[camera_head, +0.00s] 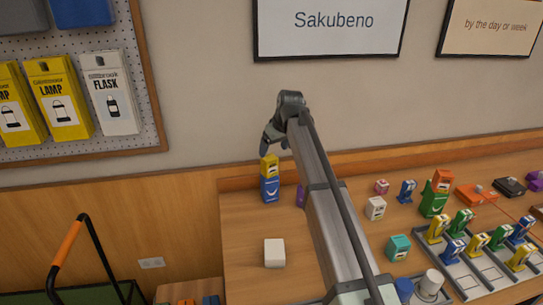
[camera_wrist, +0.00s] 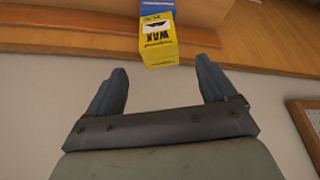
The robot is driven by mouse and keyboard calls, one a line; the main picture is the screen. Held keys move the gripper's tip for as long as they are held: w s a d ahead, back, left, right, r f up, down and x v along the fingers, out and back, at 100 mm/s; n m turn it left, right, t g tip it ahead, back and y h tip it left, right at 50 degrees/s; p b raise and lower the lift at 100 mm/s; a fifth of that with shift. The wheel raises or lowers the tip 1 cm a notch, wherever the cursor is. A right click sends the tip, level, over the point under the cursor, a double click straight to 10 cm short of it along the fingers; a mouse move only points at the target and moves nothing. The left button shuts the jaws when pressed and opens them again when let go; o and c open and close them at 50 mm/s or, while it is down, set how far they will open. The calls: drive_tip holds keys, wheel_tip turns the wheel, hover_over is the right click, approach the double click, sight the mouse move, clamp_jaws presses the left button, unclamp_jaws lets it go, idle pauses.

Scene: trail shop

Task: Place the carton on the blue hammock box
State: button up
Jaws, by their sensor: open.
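A yellow carton (camera_head: 270,165) stands on top of the blue box (camera_head: 270,190) at the left back of the counter, near the wall. The wrist view shows the carton (camera_wrist: 160,50) with "WAX" printed on it, and part of the blue box (camera_wrist: 156,4) against it. The two look stacked and lined up. My gripper (camera_head: 267,146) is above the carton. In the wrist view its two fingers (camera_wrist: 160,68) are spread, with nothing between them and the carton just beyond their tips. The blue box's lettering is too small to read.
A white box (camera_head: 274,252) sits alone at the front left of the counter. A purple item (camera_head: 301,196) stands right of the blue box, partly behind my arm. Small boxes and a grey rack (camera_head: 480,270) crowd the right side. The counter's left part is mostly clear.

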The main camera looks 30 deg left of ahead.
drive_tip(key=shift+v, duration=1)
